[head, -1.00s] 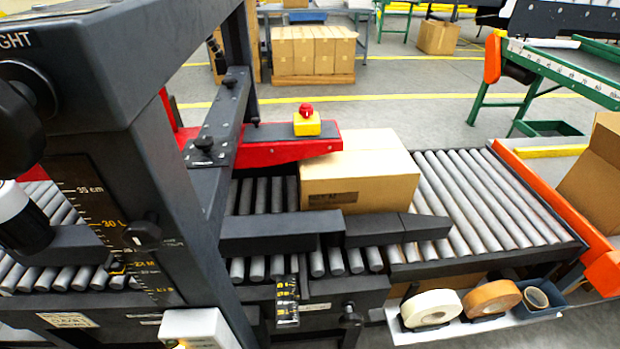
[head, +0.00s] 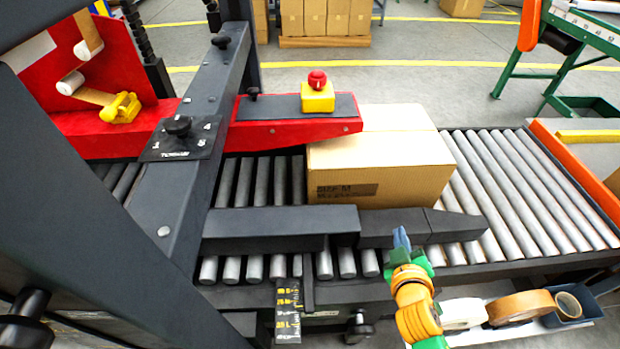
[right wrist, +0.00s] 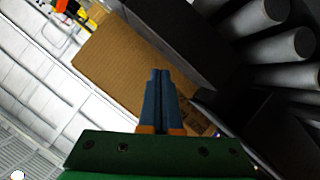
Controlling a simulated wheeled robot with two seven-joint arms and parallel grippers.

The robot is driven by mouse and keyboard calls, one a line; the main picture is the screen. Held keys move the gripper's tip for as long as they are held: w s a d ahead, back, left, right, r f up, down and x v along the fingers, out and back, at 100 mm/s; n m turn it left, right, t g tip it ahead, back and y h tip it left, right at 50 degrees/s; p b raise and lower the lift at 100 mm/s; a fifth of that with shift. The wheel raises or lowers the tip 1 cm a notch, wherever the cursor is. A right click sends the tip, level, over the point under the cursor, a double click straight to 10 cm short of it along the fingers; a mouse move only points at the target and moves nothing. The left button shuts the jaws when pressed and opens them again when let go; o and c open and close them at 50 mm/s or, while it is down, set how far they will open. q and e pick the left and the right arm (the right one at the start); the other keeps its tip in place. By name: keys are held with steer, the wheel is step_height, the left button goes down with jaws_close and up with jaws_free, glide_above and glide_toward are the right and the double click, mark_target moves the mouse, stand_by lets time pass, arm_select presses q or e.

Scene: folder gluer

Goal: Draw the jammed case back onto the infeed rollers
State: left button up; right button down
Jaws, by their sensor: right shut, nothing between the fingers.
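The jammed case (head: 385,168) is a closed brown carton on the rollers, between the red arm (head: 290,128) of the machine and the black side guide (head: 280,223). The infeed rollers (head: 520,195) to its right are bare. My right gripper (head: 401,238) is shut and empty, in front of the tapered end of the side guide, on the near side of the case. In the right wrist view the blue fingers (right wrist: 158,95) are together, with the brown case (right wrist: 135,65) beyond them. I cannot tell whether they touch anything. My left gripper is not in view.
A red stop button on a yellow box (head: 318,92) sits on the red arm. A dark cross frame (head: 190,140) stands left of the case. Tape rolls (head: 520,306) lie on a shelf at the front right. An orange rail (head: 580,170) edges the rollers at right.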

steer(key=w+a+r+n+t+y, duration=0.2)
steer(key=w+a+r+n+t, duration=0.15)
steer(key=r, duration=0.35)
steer(key=a+n+y, duration=0.4)
steer(key=n, duration=0.1)
steer(key=a+n+g+y, duration=0.1)
steer(key=a+n+y, duration=0.3)
steer(key=a+n, duration=0.1)
steer(key=a+n+g+y, duration=0.1)
steer(key=a+n+y, duration=0.3)
steer(key=n, duration=0.3)
steer(key=shift+w+a+y, duration=0.15)
steer(key=shift+a+y, duration=0.15)
steer(key=shift+a, duration=0.05)
steer(key=b+x, duration=0.1)
steer(key=x, duration=0.4)
steer(key=b+x, duration=0.1)
steer(key=x, duration=0.3)
steer(key=shift+w+a+f, duration=0.2)
steer(key=shift+w+a, duration=0.1)
steer(key=d, duration=0.3)
steer(key=shift+d, duration=0.3)
steer(key=shift+d+r, duration=0.1)
steer(key=shift+d, duration=0.15)
